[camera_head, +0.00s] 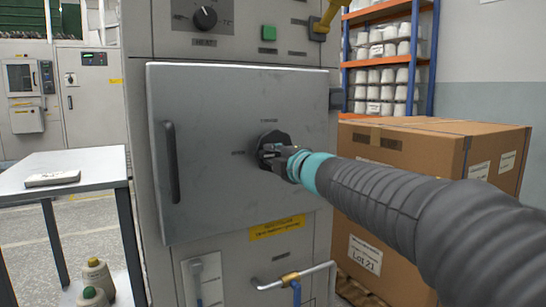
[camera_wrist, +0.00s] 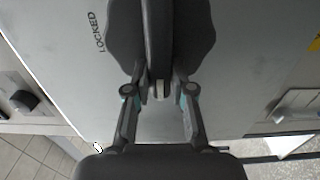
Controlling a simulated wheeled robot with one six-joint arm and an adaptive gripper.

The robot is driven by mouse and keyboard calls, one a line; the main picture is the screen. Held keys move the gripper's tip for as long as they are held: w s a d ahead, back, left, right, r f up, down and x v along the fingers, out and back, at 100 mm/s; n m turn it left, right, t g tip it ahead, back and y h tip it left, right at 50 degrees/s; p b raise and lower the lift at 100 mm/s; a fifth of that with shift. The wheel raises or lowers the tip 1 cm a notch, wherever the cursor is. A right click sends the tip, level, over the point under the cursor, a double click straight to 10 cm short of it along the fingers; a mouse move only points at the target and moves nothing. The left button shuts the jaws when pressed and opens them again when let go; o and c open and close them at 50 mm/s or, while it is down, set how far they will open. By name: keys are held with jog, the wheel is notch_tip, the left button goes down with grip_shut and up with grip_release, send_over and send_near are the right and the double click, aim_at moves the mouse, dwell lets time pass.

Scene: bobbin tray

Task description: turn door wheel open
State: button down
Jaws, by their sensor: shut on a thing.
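The dark door wheel (camera_head: 273,137) is on the right half of a grey cabinet door (camera_head: 215,100). In the wrist view the wheel (camera_wrist: 200,35) is a dark lobed disc with a raised bar (camera_wrist: 158,35) across it. My gripper (camera_head: 272,155) is at the wheel, its fingers hiding part of it. In the wrist view my gripper (camera_wrist: 160,90) has its fingers on both sides of the bar's end, shut on it. The word LOCKED (camera_wrist: 97,32) is printed beside the wheel. Another small label (camera_head: 237,153) is left of the wheel. The door looks closed.
A vertical black handle (camera_head: 171,161) is on the door's left side. A metal table (camera_head: 100,170) stands at left with a pale slab on it. A large cardboard box (camera_head: 420,150) stands at right, close behind my arm.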

jog(key=c, duration=1)
grip_release()
jog(key=v, duration=1.2)
